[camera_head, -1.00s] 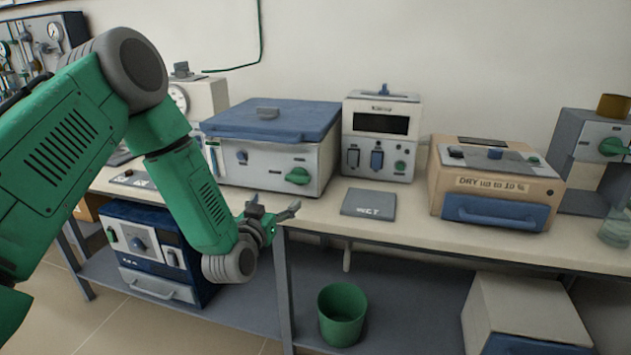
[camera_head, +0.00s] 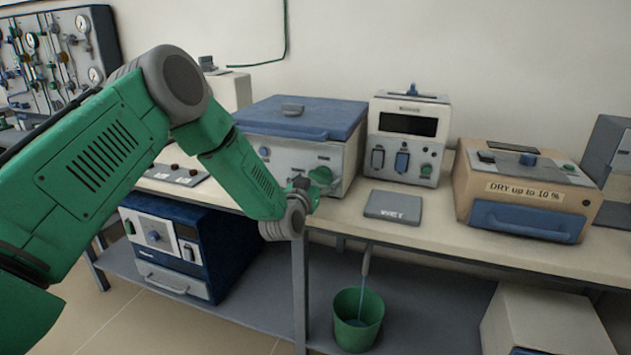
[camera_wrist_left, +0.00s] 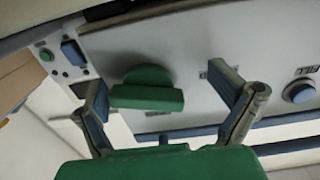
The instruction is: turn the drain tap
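The green drain tap (camera_head: 321,176) is on the front of the white box with a blue lid (camera_head: 300,115). In the left wrist view the tap's handle (camera_wrist_left: 148,92) lies roughly level across the picture, between my fingers. My left gripper (camera_head: 304,188) is at the tap in the head view. In the left wrist view its two fingers (camera_wrist_left: 168,108) are spread wide, with a gap on each side of the handle. A thin bluish stream runs from the hanging outlet tube (camera_head: 366,260) into the green bucket (camera_head: 347,333). My right gripper is out of view.
A grey WET pad (camera_head: 393,206) lies on the bench right of the tap. A white instrument (camera_head: 408,140) and a tan DRY box (camera_head: 525,188) stand behind and right. A blue furnace (camera_head: 165,245) is on the shelf below.

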